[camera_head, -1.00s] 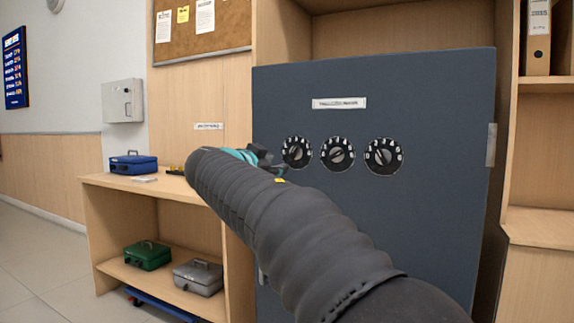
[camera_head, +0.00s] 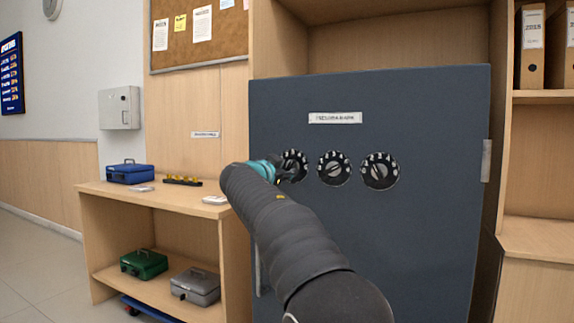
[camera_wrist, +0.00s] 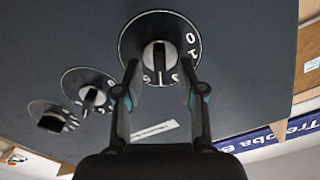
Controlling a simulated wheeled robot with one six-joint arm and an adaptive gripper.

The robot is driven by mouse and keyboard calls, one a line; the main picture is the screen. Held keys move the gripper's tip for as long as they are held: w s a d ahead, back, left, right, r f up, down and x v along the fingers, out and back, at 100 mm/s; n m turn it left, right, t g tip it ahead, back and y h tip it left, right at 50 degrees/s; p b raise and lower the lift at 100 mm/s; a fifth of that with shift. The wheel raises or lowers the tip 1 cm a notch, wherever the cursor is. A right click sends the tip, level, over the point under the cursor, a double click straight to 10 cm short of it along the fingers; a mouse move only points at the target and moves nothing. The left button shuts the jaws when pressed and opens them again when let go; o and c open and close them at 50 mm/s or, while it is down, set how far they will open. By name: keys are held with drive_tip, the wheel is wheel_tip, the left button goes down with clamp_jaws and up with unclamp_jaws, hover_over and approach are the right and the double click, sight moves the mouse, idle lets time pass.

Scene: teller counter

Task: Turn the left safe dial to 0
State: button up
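The left safe dial (camera_head: 294,163) is a black disc with white numerals and a grey centre knob, on a dark blue-grey safe door (camera_head: 430,240). My gripper (camera_head: 286,174) is in front of it and hides its lower left part. In the wrist view the dial (camera_wrist: 136,42) is large and upside down, with a 0 at its upper right. My gripper (camera_wrist: 159,66) is open there, its fingertips on either side of the knob (camera_wrist: 159,60), with gaps visible. Whether the tips reach the knob's depth I cannot tell.
The middle dial (camera_head: 335,168) and right dial (camera_head: 380,171) sit close beside it. A white label (camera_head: 335,118) is above them. A wooden counter (camera_head: 100,190) with a blue cash box (camera_head: 130,172) stands left of the safe. Green and grey boxes are on its lower shelf.

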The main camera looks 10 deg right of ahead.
drive_tip(key=shift+w+d, duration=0.4)
drive_tip(key=shift+w, duration=0.15)
clamp_jaws()
